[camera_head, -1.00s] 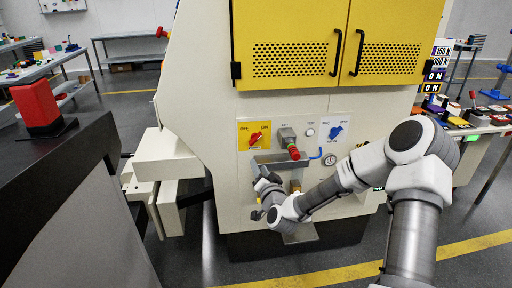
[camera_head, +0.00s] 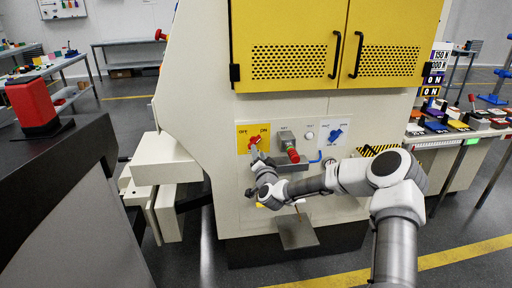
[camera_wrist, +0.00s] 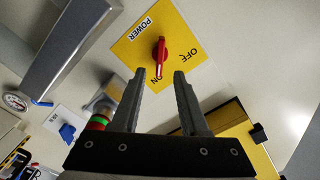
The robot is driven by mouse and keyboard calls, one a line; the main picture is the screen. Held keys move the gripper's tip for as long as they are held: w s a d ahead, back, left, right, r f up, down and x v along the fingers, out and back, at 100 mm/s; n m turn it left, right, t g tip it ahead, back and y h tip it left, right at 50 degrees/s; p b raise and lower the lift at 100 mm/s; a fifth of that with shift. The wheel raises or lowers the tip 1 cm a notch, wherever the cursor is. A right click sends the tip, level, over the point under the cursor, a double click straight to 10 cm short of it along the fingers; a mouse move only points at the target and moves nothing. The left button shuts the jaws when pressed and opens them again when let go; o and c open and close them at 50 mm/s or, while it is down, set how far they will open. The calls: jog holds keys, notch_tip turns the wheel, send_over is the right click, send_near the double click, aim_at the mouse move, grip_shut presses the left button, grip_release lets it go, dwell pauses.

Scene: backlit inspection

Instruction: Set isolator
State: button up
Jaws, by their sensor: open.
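The isolator is a red rotary knob (camera_head: 254,143) on a yellow plate (camera_head: 242,131) marked OFF and ON, on the front of the cream cabinet. In the wrist view the red knob (camera_wrist: 162,55) stands on the yellow plate (camera_wrist: 135,48) marked POWER, and its handle end lies by the ON label. My gripper (camera_head: 256,156) is just below the knob in the head view. In the wrist view my gripper (camera_wrist: 161,78) is open and empty, its fingertips just short of the knob; contact cannot be told.
Right of the plate are a grey box with a red-and-green fitting (camera_head: 289,147) and a blue knob (camera_head: 335,135). Yellow doors (camera_head: 290,40) are above. A dark-topped counter (camera_head: 70,150) stands at the left.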

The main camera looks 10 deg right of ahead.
aim_at(255, 143)
jog(key=shift+w+b, duration=0.35)
jog(key=shift+w, duration=2.75)
jog(key=shift+c, duration=0.3)
grip_shut()
